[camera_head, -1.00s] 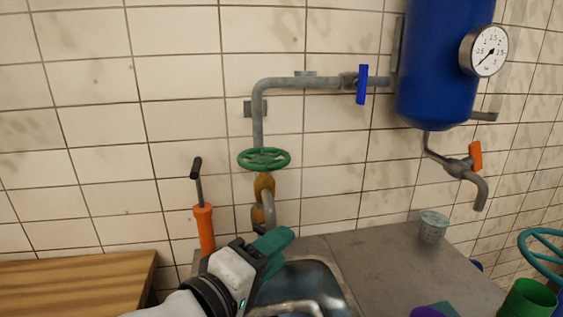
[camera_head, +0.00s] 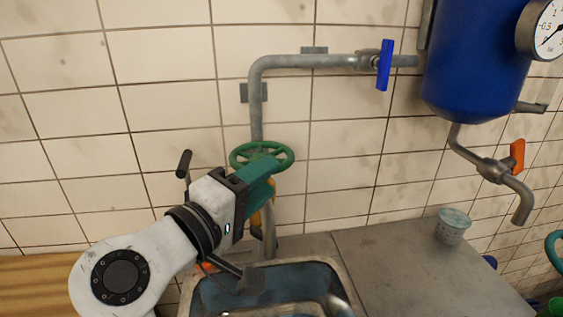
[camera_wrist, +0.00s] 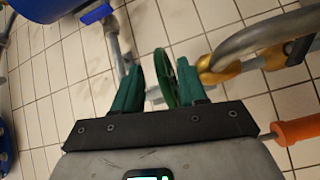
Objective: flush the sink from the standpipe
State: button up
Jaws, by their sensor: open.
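The grey standpipe (camera_head: 257,112) runs along the tiled wall. Its green handwheel (camera_head: 262,155) sits above a yellow valve body, mostly hidden behind my gripper in the head view. My gripper (camera_head: 266,172) is at the handwheel's front. In the wrist view, my gripper (camera_wrist: 163,78) is open, with the green handwheel (camera_wrist: 166,76) edge-on between the two teal fingers. Contact cannot be told. The yellow valve body (camera_wrist: 217,70) shows to the right. The metal sink (camera_head: 340,278) lies below my gripper, partly hidden by it.
A blue lever (camera_head: 385,65) is on the pipe's upper run. A blue tank (camera_head: 476,65) with a gauge (camera_head: 548,28) and an orange-handled tap (camera_head: 517,156) is at right. A pale cup (camera_head: 453,226) stands on the grey counter (camera_head: 390,270).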

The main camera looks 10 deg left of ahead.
aim_at(262, 157)
jog(key=shift+p+x, duration=0.35)
jog(key=shift+x, duration=2.35)
jog(key=shift+s, duration=0.1)
grip_shut()
